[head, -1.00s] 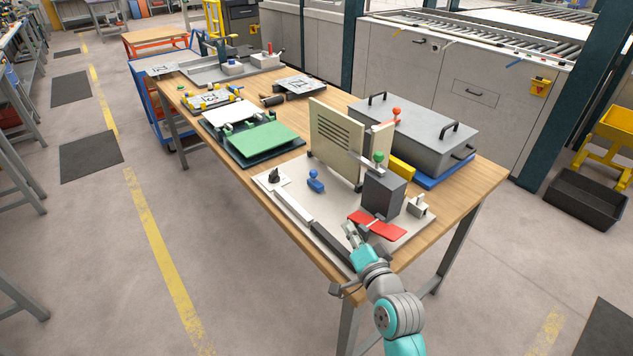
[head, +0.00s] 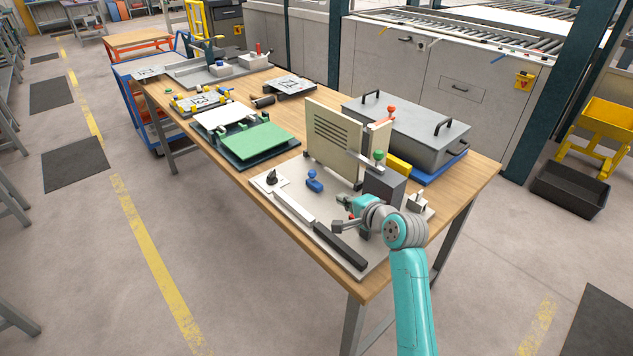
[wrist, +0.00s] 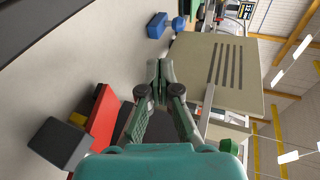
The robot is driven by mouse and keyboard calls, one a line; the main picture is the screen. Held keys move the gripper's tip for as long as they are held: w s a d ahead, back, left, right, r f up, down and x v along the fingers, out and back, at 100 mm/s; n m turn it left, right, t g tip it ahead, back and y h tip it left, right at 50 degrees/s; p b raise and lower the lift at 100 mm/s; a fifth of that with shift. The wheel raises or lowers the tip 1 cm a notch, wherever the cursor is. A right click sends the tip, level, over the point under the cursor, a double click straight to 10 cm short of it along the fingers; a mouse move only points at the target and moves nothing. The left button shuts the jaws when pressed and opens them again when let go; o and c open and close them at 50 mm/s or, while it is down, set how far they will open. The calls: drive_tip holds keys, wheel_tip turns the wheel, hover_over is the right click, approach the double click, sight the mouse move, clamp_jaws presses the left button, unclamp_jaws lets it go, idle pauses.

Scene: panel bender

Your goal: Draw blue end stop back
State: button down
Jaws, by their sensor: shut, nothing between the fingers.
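The blue end stop (head: 314,183), a small block with a round knob, stands on the light grey fixture plate (head: 282,208), left of the beige slotted panel (head: 333,140). In the wrist view the end stop (wrist: 156,27) shows near the top, beyond my fingertips. My gripper (head: 342,202) is over the plate, to the right of and nearer than the end stop, apart from it. In the wrist view my gripper (wrist: 159,70) has its fingertips together with nothing between them. The slotted panel (wrist: 222,78) is to their right there.
A dark grey block with a green knob (head: 379,156) stands right of my gripper. A red part (wrist: 103,118) lies close to it in the wrist view. A black clamp (head: 272,177) and a dark bar (head: 340,246) are on the plate. A grey lidded box (head: 405,130) stands behind.

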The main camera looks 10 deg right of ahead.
approach(313, 179)
drive_tip(key=x, duration=0.4)
drive_tip(key=shift+a+f, duration=0.1)
drive_tip(key=shift+f, duration=0.25)
drive_tip(key=shift+w+a+r, duration=0.15)
drive_tip(key=shift+w+a, duration=0.05)
drive_tip(key=shift+w, duration=0.6)
drive_tip(key=shift+w, duration=0.1)
